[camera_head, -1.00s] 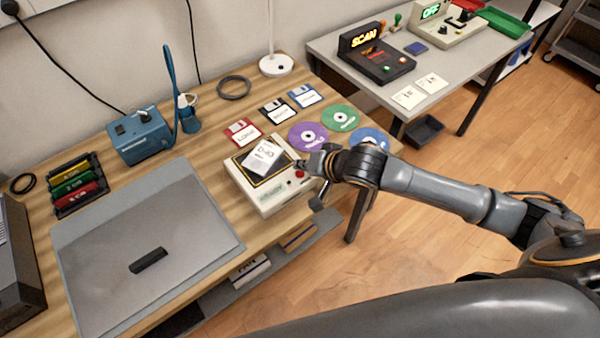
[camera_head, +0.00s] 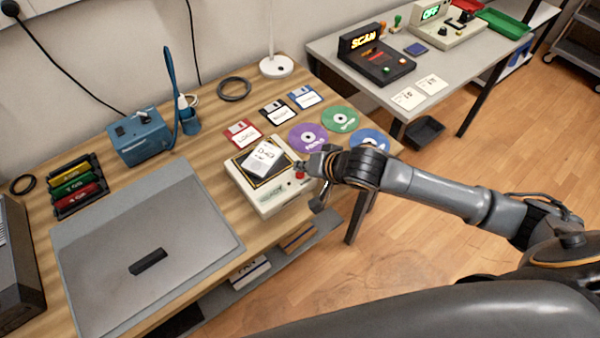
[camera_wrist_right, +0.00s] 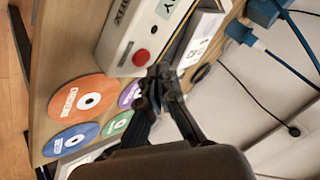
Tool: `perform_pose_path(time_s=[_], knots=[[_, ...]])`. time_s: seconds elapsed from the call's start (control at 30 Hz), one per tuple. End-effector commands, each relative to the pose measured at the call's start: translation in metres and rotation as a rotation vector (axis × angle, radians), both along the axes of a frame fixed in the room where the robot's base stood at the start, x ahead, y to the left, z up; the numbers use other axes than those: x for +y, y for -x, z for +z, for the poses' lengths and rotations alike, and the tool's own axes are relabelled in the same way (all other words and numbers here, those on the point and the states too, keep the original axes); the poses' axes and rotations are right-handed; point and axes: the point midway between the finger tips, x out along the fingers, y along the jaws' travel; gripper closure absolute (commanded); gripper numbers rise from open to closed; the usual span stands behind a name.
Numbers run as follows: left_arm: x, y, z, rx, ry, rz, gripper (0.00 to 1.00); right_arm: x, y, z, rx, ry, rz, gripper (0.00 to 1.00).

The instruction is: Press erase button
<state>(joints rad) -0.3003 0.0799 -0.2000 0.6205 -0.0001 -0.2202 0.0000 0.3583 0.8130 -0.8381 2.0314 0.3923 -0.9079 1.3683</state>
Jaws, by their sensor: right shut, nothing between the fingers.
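The cream box (camera_head: 262,202) stands near the front right edge of the wooden table, with a dark yellow-edged pad and a white labelled card (camera_head: 262,158) on top. Its red button (camera_head: 299,175) is on the right part of the box and shows clearly in the right wrist view (camera_wrist_right: 141,57). My right gripper (camera_head: 306,168) is shut and empty, with its tips close beside the red button. In the right wrist view the fingertips (camera_wrist_right: 158,76) appear just beside the button and do not cover it; I cannot tell whether they touch the box. My left gripper is not in view.
Floppy disks (camera_head: 273,110) and discs, including a purple one (camera_head: 307,138), lie behind and right of the box. A grey mat (camera_head: 90,235) fills the table's left part. A blue device (camera_head: 140,137) stands at the back. A second table (camera_head: 440,75) holds a SCAN console (camera_head: 377,64).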

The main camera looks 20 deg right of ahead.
Motion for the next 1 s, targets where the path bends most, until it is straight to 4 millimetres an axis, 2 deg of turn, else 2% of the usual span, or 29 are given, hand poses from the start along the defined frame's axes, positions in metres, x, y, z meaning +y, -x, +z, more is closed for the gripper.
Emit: perform_pose_path(time_s=[1.0], knots=[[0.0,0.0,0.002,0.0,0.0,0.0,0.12,0.0,0.0,-0.011,0.0,0.0,0.0,1.0]])
